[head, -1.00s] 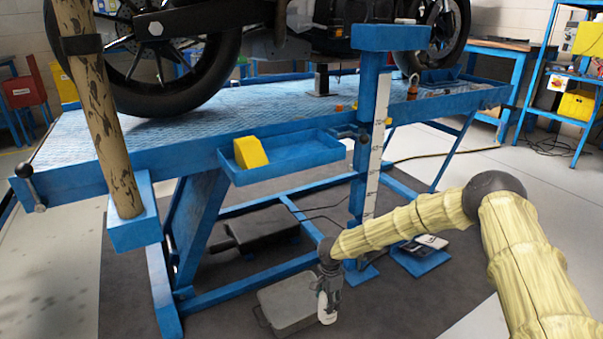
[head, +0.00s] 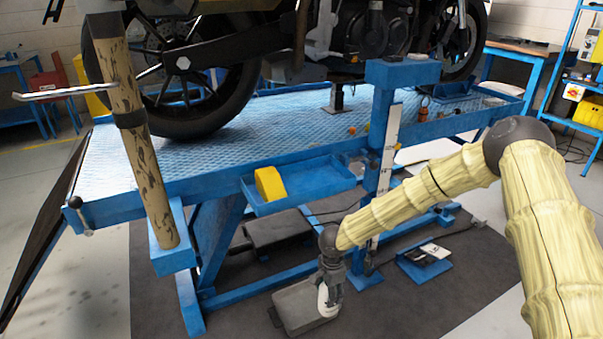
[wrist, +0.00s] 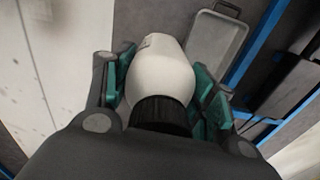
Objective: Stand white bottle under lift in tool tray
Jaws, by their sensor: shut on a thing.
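My gripper (head: 331,278) is shut on the white bottle (head: 326,301), low in front of the lift in the head view. The bottle (wrist: 161,75) fills the middle of the wrist view, between the teal finger pads, with its black cap towards the camera. In the head view most of the bottle is hidden by the gripper. The blue tool tray (head: 318,192) hangs on the lift's front side, higher than my gripper and up to its left. A yellow block (head: 269,184) sits at the tray's left end; the rest of the tray looks empty.
A blue lift table (head: 215,165) carries a motorcycle (head: 190,75). A blue post with a white scale (head: 390,140) stands right of the tray, near my arm. A patterned column (head: 140,165) stands at left.

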